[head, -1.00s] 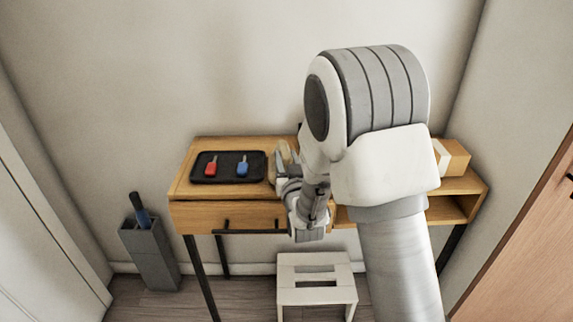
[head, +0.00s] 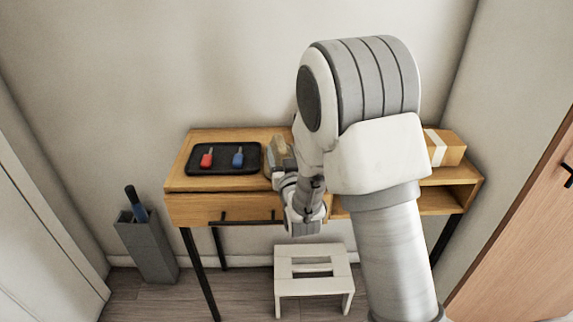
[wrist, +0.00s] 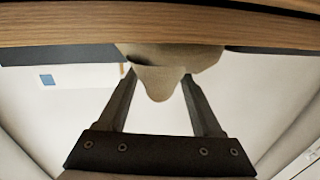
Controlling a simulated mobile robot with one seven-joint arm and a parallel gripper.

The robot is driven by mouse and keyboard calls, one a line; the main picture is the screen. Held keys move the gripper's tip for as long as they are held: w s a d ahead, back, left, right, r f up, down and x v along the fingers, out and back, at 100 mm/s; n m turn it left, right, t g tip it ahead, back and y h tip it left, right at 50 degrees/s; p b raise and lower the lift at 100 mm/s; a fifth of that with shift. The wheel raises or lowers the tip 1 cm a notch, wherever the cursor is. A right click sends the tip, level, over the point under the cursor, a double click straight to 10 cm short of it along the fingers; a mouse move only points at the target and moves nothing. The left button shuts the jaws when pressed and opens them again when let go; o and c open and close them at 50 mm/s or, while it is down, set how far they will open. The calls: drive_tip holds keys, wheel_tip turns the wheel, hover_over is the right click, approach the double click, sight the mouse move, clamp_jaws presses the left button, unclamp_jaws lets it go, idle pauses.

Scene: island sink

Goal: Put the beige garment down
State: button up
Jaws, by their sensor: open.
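The beige garment (head: 279,150) lies as a small crumpled heap on the wooden desk, just right of the black tray, partly hidden behind my gripper. In the wrist view the garment (wrist: 158,82) shows as a beige fold between and beyond my fingertips. My gripper (wrist: 158,76) is open, with its two dark fingers spread on either side of the fold. I cannot tell whether a finger touches the cloth. In the head view my gripper (head: 282,178) is at the desk's front part, in front of the garment, and my arm hides the desk's middle.
The black tray (head: 196,168) holds a red-handled and a blue-handled item. A cardboard box (head: 447,148) stands on the desk (head: 190,183) at right. A white stool (head: 313,285) is below. A grey umbrella stand (head: 148,245) stands left. A door (head: 530,230) is at right.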

drive_tip(key=s+d+p, duration=0.1)
drive_tip(key=s+p, duration=0.9)
drive_tip(key=s, duration=0.1)
drive_tip(key=shift+s+d+p, duration=0.25)
drive_tip(key=shift+d+p, duration=0.1)
